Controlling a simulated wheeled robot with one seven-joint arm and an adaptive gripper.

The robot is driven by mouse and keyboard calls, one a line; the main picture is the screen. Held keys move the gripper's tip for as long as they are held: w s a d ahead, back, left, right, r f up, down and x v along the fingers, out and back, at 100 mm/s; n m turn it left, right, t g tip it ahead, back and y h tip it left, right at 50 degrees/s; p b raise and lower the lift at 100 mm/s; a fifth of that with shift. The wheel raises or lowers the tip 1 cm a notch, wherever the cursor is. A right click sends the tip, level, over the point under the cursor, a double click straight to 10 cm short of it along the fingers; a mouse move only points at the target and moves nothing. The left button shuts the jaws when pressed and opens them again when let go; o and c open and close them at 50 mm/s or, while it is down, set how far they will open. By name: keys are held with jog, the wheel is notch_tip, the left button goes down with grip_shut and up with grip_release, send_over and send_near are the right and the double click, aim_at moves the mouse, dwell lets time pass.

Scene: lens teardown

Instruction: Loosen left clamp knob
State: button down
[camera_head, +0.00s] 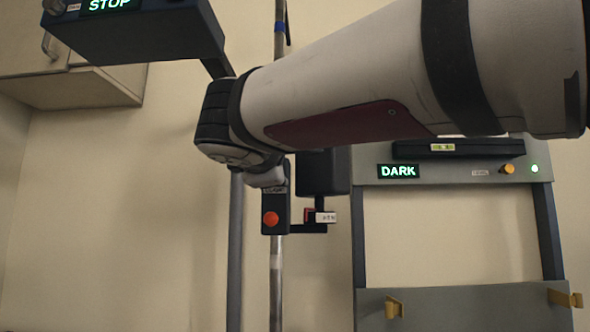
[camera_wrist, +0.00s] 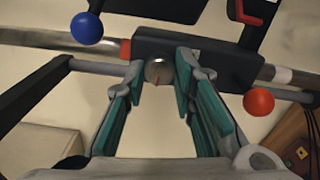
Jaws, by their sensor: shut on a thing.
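A red-orange ball knob (camera_wrist: 258,102) stands at the block's lower right, outside the fingers. A blue ball (camera_wrist: 86,28) is at the upper left, apart from the fingers. In the head view the clamp block (camera_head: 283,212) shows below my wrist with its red-orange knob (camera_head: 270,219); my fingertips and the silver knob are hidden there.
The upright pole (camera_head: 276,285) runs through the clamp. A dark box (camera_head: 322,172) is just right of the clamp. A grey frame (camera_head: 545,230) with a lit DARK display stands further right. A STOP display unit (camera_head: 140,35) hangs upper left. Bare wall lies to the left.

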jog(key=shift+f+n, duration=0.1)
jog(key=shift+n, duration=0.5)
jog(key=shift+a+p, duration=0.1)
jog(key=shift+p, duration=0.2)
jog(key=c, duration=1.3)
grip_release()
jog(key=shift+c, duration=0.2)
jog(key=shift+s, duration=0.1)
jog(key=s, duration=1.1)
jog(key=shift+s+a, duration=0.15)
jog(key=shift+s, duration=0.25)
jog(key=shift+f, duration=0.1)
